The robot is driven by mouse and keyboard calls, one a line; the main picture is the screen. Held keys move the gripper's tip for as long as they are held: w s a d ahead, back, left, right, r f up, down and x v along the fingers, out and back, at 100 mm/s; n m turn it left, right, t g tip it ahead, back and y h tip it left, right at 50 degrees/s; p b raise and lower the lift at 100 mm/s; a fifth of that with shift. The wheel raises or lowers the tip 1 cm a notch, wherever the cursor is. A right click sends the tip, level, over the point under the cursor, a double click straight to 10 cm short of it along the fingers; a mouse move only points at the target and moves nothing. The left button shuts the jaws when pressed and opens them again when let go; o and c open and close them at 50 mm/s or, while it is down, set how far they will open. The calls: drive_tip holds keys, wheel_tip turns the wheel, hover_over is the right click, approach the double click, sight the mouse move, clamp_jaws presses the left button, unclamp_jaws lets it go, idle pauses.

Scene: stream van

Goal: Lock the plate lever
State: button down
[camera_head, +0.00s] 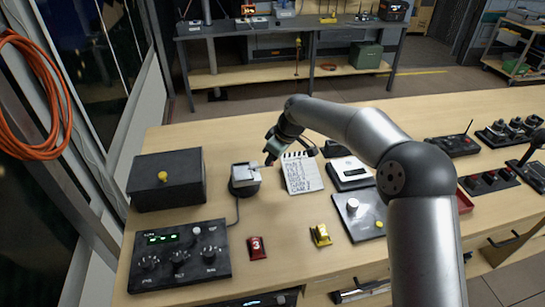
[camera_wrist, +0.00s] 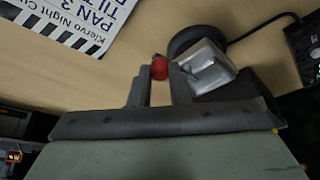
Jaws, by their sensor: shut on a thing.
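The plate mount (camera_head: 245,180) stands on the bench left of the notepad in the head view. It has a silver block on a dark round base, and a cable runs from it. In the wrist view its silver block (camera_wrist: 207,68) is just right of my fingers. The lever's red tip (camera_wrist: 159,68) sits between my two fingertips; the rest of the lever is hidden. My gripper (camera_wrist: 159,80) is shut on this red tip. In the head view my gripper (camera_head: 271,159) reaches the mount from its right side, and the red tip cannot be made out there.
A black box (camera_head: 167,180) with a yellow knob stands to the left. A control panel (camera_head: 178,256), a red numbered block (camera_head: 257,248) and a yellow piece (camera_head: 320,235) are in front.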

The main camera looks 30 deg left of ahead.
drive_tip(key=c, duration=1.4)
unclamp_jaws()
drive_tip(key=shift+o, duration=0.2)
drive_tip(key=shift+r, duration=0.1)
drive_tip(key=b+v, duration=0.2)
drive_tip(key=v, duration=1.5)
drive_tip(key=shift+d, duration=0.15)
drive_tip(key=shift+r, duration=0.1)
